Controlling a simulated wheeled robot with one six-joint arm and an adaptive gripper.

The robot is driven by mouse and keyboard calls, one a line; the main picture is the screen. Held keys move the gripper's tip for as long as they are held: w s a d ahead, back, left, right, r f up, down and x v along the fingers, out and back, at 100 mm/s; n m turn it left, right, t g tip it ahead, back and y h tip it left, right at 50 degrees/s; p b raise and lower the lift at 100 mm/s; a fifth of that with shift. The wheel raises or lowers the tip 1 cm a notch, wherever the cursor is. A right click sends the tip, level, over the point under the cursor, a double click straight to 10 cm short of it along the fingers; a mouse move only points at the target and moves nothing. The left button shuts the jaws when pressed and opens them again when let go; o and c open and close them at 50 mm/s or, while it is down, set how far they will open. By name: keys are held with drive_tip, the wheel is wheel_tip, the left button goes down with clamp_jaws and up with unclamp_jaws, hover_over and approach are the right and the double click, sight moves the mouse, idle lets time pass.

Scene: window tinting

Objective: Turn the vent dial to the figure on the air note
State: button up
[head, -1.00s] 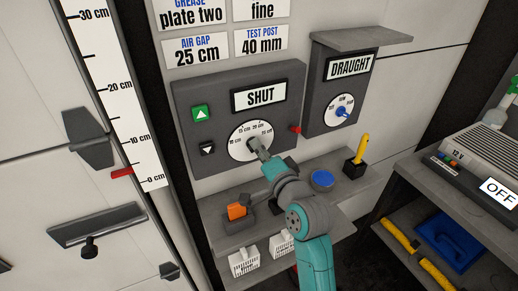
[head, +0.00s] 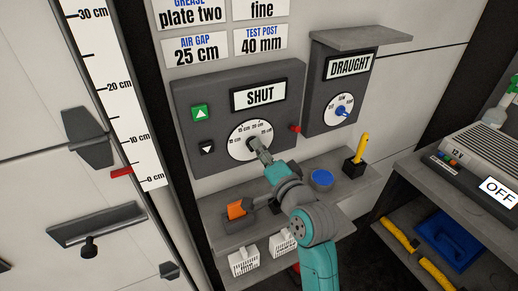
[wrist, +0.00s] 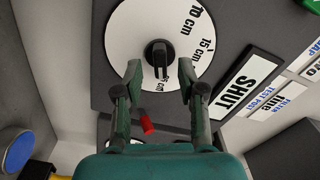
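The vent dial (head: 247,141) is a white disc with cm figures on a dark panel, under a sign reading SHUT (head: 259,96). In the wrist view, its black centre knob (wrist: 158,52) stands just beyond the fingertips, in line with the gap between them. My gripper (wrist: 159,68) is open, with a finger to each side and no visible contact with the knob. It reaches the dial's lower right in the head view (head: 259,148). The air note (head: 199,50) reads AIR GAP 25 cm. The dial's pointing direction is unclear, and fingers cover some figures.
A green up button (head: 200,112), a black down button (head: 207,147) and a red knob (head: 295,129) flank the dial. The DRAUGHT box (head: 336,100) stands right. Below, a shelf (head: 230,243) holds an orange-topped item, a blue disc and a yellow-handled tool.

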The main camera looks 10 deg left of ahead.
drive_tip(key=v, duration=1)
drive_tip(key=shift+s, duration=0.2)
drive_tip(key=shift+d+f, duration=0.15)
drive_tip(key=shift+d, duration=0.05)
drive_tip(key=s+d+f+n+h, duration=0.1)
drive_tip(key=s+d+f+h, duration=0.2)
drive_tip(key=s+d+f, duration=0.45)
drive_tip(key=s+d+f+h, duration=0.3)
drive_tip(key=s+d+f, duration=0.2)
drive_tip(key=s+f, duration=0.4)
drive_tip(key=s+d+f+n+h, duration=0.1)
drive_tip(key=s+d+n+h, duration=0.1)
drive_tip(key=s, duration=0.9)
drive_tip(key=s+d+f+n+h, duration=0.1)
drive_tip(key=s+d, duration=0.4)
drive_tip(key=s, duration=0.7)
drive_tip(key=n+h, duration=0.1)
drive_tip(key=n, duration=0.1)
drive_tip(key=shift+s+n, duration=0.25)
drive_tip(key=shift+n, duration=0.15)
drive_tip(key=shift+a+f, duration=0.1)
